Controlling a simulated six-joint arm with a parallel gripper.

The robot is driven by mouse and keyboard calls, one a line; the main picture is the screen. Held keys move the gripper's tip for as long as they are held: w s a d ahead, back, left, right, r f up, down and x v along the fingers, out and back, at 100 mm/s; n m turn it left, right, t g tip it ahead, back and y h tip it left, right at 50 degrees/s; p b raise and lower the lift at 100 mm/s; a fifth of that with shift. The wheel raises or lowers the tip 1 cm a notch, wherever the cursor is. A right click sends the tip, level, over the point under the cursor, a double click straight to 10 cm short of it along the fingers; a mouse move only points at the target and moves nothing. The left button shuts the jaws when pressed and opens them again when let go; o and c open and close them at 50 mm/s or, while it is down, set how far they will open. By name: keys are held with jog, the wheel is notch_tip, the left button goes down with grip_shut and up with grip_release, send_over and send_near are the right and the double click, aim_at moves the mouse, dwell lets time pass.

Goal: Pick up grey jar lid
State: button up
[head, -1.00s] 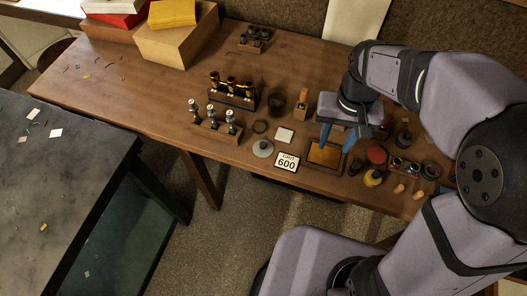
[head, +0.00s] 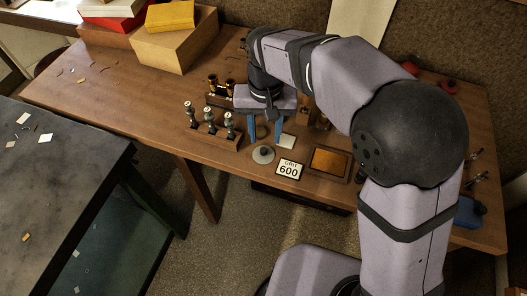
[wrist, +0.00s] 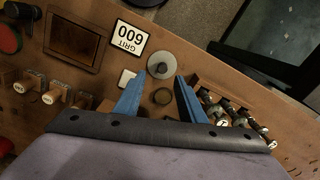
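The grey jar lid (head: 263,154) is a flat round disc with a dark knob, lying on the wooden bench near its front edge. It also shows in the wrist view (wrist: 155,57), just beyond the fingertips. My gripper (head: 265,143) points down with its blue fingers apart and nothing between them gripped. In the wrist view my gripper (wrist: 161,76) is open, with the lid's knob roughly in line with the gap. The height of the fingertips above the bench is hard to tell.
A dark round ring (wrist: 162,96) lies behind the lid. A white square (head: 286,140) and the GRIT 600 card (head: 289,169) lie to the right. A wooden rack (head: 222,140) with metal valves stands left. A framed wooden tray (head: 330,163) lies farther right.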

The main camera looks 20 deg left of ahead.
aim_at(263, 149)
jog(key=shift+s+a+f+p, duration=0.1)
jog(key=shift+f+p, duration=0.35)
jog(key=shift+f, duration=0.85)
jog(key=shift+a+f+p, duration=0.1)
jog(key=shift+f+p, duration=0.3)
jog(key=shift+f, duration=0.9)
grip_shut()
